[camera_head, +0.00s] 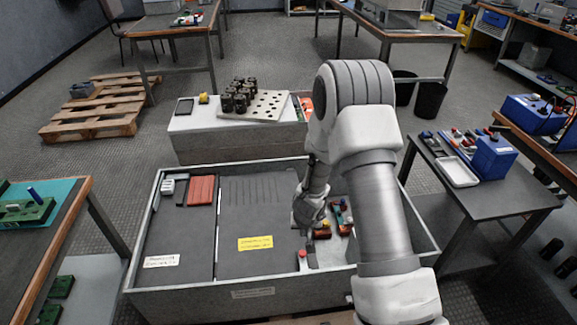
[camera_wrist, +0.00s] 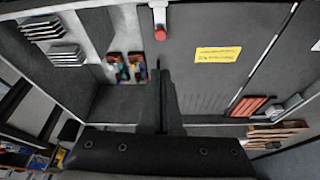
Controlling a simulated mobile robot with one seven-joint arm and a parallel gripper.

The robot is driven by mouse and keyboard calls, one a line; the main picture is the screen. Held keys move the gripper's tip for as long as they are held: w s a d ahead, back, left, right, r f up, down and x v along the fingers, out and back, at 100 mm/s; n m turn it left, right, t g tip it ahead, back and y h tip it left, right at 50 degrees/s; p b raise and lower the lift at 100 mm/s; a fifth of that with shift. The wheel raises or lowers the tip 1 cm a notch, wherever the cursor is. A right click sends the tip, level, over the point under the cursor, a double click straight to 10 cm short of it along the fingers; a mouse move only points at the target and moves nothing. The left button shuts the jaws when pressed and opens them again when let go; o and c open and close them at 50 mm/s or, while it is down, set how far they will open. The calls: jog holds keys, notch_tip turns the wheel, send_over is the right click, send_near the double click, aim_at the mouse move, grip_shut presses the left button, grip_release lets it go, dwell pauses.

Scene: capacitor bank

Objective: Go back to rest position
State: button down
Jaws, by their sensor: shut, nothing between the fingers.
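My arm reaches forward over the open grey bin (camera_head: 133,275), and it covers part of the bin's right side. My gripper (camera_head: 312,262) points down above the right part of the bin, beside a red button (camera_head: 302,254). In the wrist view my gripper (camera_wrist: 162,75) has its two dark fingers together with nothing between them. The red button (camera_wrist: 160,34) on its pale mount lies just beyond the fingertips, apart from them in that view.
The bin holds a dark panel with a yellow label (camera_head: 255,243), red blocks (camera_head: 201,190) and small coloured parts (camera_head: 340,215). Behind stands a white-topped bench with a perforated board (camera_head: 262,106). A side table (camera_head: 487,190) stands right, a green-topped table (camera_head: 60,215) left.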

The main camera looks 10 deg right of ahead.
jog(key=s+a+r+n+t+y, duration=0.1)
jog(key=s+a+r, duration=0.1)
jog(key=r, duration=1)
jog(key=s+a+r+n+y, duration=0.1)
jog(key=s+a+r, duration=0.1)
jog(key=r, duration=1)
jog(key=s+d+r+h, duration=0.1)
jog(key=s+d+r, duration=0.1)
jog(key=s+r, duration=0.7)
jog(key=s+d+r, duration=0.3)
jog(key=s+r, duration=0.3)
jog(key=s, duration=0.7)
notch_tip(320, 180, up, 15)
jog(key=p, duration=1.5)
jog(key=shift+r+t+p, duration=0.2)
jog(key=shift+t+p, duration=0.1)
jog(key=shift+p, duration=0.1)
jog(key=shift+s, duration=0.1)
